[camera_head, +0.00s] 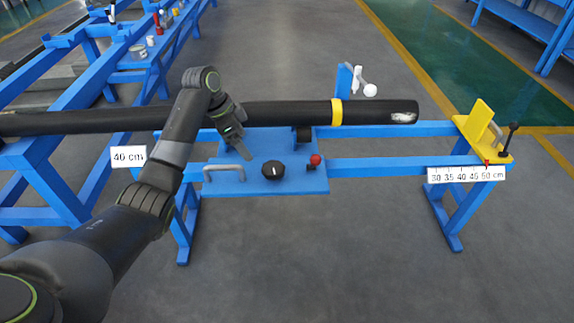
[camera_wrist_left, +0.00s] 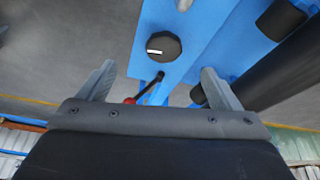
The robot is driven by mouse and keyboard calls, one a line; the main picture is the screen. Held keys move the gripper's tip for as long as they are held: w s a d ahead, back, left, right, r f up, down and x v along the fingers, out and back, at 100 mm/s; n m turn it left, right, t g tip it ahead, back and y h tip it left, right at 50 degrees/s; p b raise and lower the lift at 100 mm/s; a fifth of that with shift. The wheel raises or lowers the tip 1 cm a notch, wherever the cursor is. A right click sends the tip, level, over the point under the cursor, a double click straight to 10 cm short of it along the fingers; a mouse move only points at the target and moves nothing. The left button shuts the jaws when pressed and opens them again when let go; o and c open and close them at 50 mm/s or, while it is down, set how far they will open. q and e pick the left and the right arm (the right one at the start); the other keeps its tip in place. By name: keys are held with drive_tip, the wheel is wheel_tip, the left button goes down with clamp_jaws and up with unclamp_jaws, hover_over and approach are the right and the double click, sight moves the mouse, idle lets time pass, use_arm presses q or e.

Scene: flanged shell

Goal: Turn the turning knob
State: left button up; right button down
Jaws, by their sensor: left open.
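The turning knob (camera_head: 273,170) is a round black knob with a white mark, set on the blue plate (camera_head: 305,184) of the stand. It also shows in the left wrist view (camera_wrist_left: 163,49), beyond the fingertips and between their lines. My left gripper (camera_head: 242,147) is above the plate, to the upper left of the knob and apart from it. In the left wrist view its two fingers (camera_wrist_left: 157,80) are spread wide with nothing held between them. My right gripper is not in view.
A long black pipe (camera_head: 376,112) with a yellow band lies behind the plate. A red-tipped lever (camera_head: 315,160) stands right of the knob, and a grey handle (camera_head: 223,172) left of it. A yellow stop (camera_head: 481,122) is at the right end. Floor in front is clear.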

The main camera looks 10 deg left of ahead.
use_arm(q)
wheel_tip(320, 180, up, 3)
drive_tip(key=w, duration=0.2)
drive_tip(key=b, duration=0.3)
approach(272, 167)
drive_tip(key=shift+m, duration=0.4)
drive_tip(key=x, duration=0.7)
drive_tip(key=shift+f, duration=0.15)
drive_tip(key=shift+w+d+f+h, duration=0.1)
drive_tip(key=shift+d+f+h, duration=0.1)
drive_tip(key=shift+f, duration=0.25)
drive_tip(key=shift+w+d+f+h, duration=0.1)
drive_tip(key=shift+d+f, duration=0.05)
drive_tip(key=shift+f, duration=0.25)
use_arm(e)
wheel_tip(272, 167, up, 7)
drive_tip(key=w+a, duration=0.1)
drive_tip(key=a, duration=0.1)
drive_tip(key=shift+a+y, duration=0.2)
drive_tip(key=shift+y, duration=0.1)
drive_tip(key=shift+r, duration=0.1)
use_arm(q)
drive_tip(key=c, duration=1)
